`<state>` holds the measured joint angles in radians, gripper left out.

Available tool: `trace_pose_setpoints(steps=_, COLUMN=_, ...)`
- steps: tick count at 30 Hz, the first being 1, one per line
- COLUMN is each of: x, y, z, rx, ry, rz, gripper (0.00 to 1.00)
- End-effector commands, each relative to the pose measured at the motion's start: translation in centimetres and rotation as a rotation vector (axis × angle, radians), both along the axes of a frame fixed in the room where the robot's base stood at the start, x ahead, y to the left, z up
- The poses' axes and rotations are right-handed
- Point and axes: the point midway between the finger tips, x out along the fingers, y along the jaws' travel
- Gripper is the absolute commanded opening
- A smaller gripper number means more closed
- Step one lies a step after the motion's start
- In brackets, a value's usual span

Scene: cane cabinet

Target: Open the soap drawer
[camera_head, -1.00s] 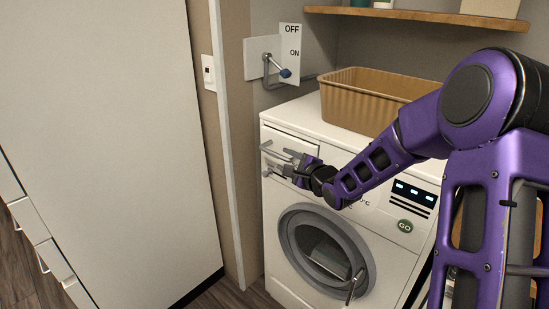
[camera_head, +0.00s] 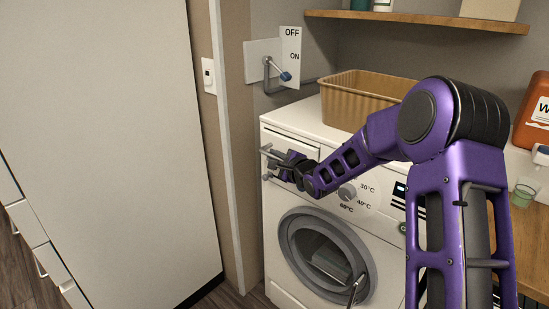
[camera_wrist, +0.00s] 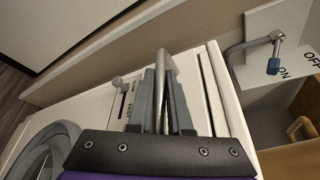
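The soap drawer (camera_head: 291,144) is the white panel at the upper left of the washing machine front. It looks about flush with the front, though my gripper hides its lower part. Its grey bar handle (camera_head: 269,153) sticks out at the left. My gripper (camera_head: 284,165) is at this handle, in front of the drawer. In the wrist view, the handle (camera_wrist: 165,62) passes between the two grey fingers of my gripper (camera_wrist: 160,88). The fingers lie close along both sides of the bar and seem shut on it; the exact contact is hard to see.
The washing machine's round door (camera_head: 325,255) is below, and its temperature dial (camera_head: 348,193) is right of my gripper. A tan basket (camera_head: 362,97) stands on top. A blue-tipped lever (camera_head: 285,76) is on the wall. A tall white panel (camera_head: 105,140) stands left.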

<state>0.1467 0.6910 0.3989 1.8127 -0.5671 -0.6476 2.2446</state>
Motion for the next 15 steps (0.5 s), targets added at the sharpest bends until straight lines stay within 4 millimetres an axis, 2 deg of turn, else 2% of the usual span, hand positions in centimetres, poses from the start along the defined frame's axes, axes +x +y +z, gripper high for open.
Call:
trace_pose_setpoints(steps=2, x=-0.01, y=-0.01, z=0.0, rx=0.0, ry=0.0, rz=0.0, gripper=0.0)
trace_pose_setpoints(steps=15, x=-0.01, y=-0.01, z=0.01, rx=0.0, ry=0.0, rz=0.0, gripper=0.0)
